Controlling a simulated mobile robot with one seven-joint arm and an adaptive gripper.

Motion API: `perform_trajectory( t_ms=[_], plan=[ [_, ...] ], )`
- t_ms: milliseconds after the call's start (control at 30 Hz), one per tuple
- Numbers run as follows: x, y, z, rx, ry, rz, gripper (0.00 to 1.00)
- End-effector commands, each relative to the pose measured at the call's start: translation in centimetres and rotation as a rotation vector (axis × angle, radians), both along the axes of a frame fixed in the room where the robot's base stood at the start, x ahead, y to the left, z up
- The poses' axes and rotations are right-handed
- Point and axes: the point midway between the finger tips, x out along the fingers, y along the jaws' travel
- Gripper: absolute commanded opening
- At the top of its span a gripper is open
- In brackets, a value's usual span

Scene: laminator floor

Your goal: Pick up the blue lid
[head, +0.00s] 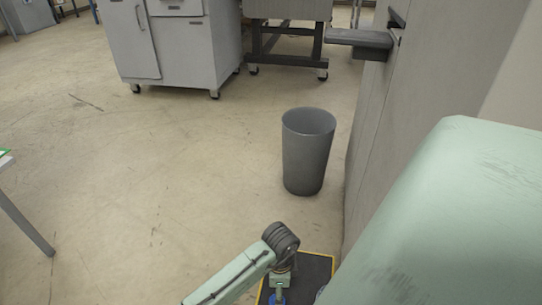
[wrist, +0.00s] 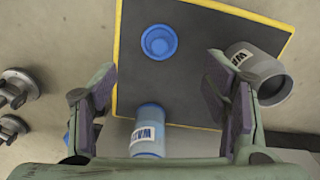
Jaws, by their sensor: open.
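The blue lid (wrist: 159,42) is a small round cap with a raised rim, lying on the dark mat (wrist: 190,95) in the upper middle of the wrist view. My gripper (wrist: 158,82) is open, with its two purple-padded fingers wide apart on the left and right. The lid lies beyond the fingertips, roughly centred between them, and nothing is held. In the head view the lid cannot be made out; my arm comes in at the bottom over the mat (head: 318,268).
A blue labelled container (wrist: 148,130) lies between the fingers, near the palm in the picture. A grey labelled container (wrist: 258,72) lies beside the right finger. A grey bin (head: 308,150) stands beyond the mat, with grey cabinets (head: 180,45) behind. Open floor lies left.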

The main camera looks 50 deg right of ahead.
Motion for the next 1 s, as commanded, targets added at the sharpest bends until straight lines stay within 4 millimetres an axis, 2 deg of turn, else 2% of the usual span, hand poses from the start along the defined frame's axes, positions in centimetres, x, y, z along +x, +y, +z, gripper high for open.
perform_trajectory(
  t_ms=[33,100,367,600,867,1000],
  plan=[
    [0.0,0.1,-1.2,0.002,0.000,0.002,0.69],
    [0.1,0.0,-2.3,0.000,0.000,0.003,0.69],
    [0.1,0.1,-4.5,-0.002,-0.001,0.002,0.69],
    [0.2,0.3,-8.1,-0.002,-0.002,0.005,0.69],
    [0.2,0.3,-8.5,-0.004,-0.001,0.005,0.69],
    [0.2,0.3,-8.5,-0.004,-0.001,0.005,0.61]
  ],
)
